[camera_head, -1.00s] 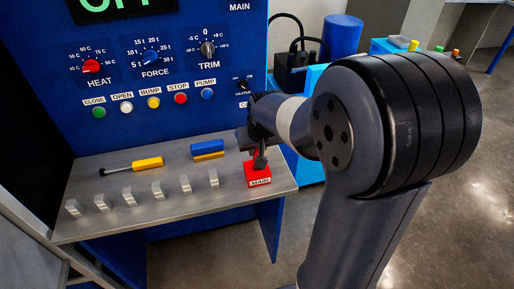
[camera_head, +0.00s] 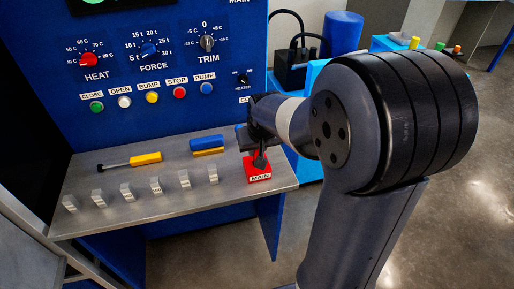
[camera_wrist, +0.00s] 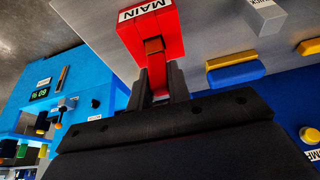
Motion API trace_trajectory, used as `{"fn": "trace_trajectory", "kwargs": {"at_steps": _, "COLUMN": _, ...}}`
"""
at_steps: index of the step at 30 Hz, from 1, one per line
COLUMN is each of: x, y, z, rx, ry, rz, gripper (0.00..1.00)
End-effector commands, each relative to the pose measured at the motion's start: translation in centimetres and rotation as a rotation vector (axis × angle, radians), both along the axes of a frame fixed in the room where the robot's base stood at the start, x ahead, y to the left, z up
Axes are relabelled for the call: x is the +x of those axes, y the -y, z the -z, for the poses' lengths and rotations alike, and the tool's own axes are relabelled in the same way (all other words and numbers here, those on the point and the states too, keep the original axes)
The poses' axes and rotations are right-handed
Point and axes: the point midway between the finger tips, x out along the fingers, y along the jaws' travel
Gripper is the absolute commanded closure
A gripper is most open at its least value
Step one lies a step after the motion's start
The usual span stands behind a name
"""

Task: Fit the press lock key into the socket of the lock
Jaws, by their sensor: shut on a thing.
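I cannot tell whether the block touches the shelf. A MAIN label (camera_head: 240,2) is cut off at the panel's top edge. The lock's socket does not show clearly in either view.
The grey shelf (camera_head: 150,215) bears several small grey blocks along its front, a yellow-handled tool (camera_head: 145,159) and a blue-and-yellow block (camera_head: 207,144). The blue control panel (camera_head: 170,60) with knobs and buttons rises behind. A light-blue unit (camera_wrist: 95,85) stands beside it.

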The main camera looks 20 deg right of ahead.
Motion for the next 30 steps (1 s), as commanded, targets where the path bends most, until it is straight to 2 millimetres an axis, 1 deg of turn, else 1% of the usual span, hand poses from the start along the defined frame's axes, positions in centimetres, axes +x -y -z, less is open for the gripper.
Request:
{"fn": "trace_trajectory", "kwargs": {"at_steps": 13, "x": 0.01, "y": 0.00, "z": 1.20, "rx": 0.000, "ry": 0.000, "rz": 0.000, "gripper": 1.00}}
{"fn": "trace_trajectory", "kwargs": {"at_steps": 14, "x": 0.01, "y": 0.00, "z": 1.08, "rx": 0.000, "ry": 0.001, "rz": 0.000, "gripper": 0.80}}
{"fn": "trace_trajectory", "kwargs": {"at_steps": 21, "x": 0.00, "y": 0.00, "z": 1.05, "rx": 0.000, "ry": 0.000, "rz": 0.000, "gripper": 0.60}}
{"fn": "trace_trajectory", "kwargs": {"at_steps": 23, "x": 0.00, "y": 0.00, "z": 1.05, "rx": 0.000, "ry": 0.000, "rz": 0.000, "gripper": 0.57}}
{"fn": "trace_trajectory", "kwargs": {"at_steps": 30, "x": -0.04, "y": 0.00, "z": 0.94, "rx": 0.000, "ry": 0.000, "rz": 0.000, "gripper": 0.57}}
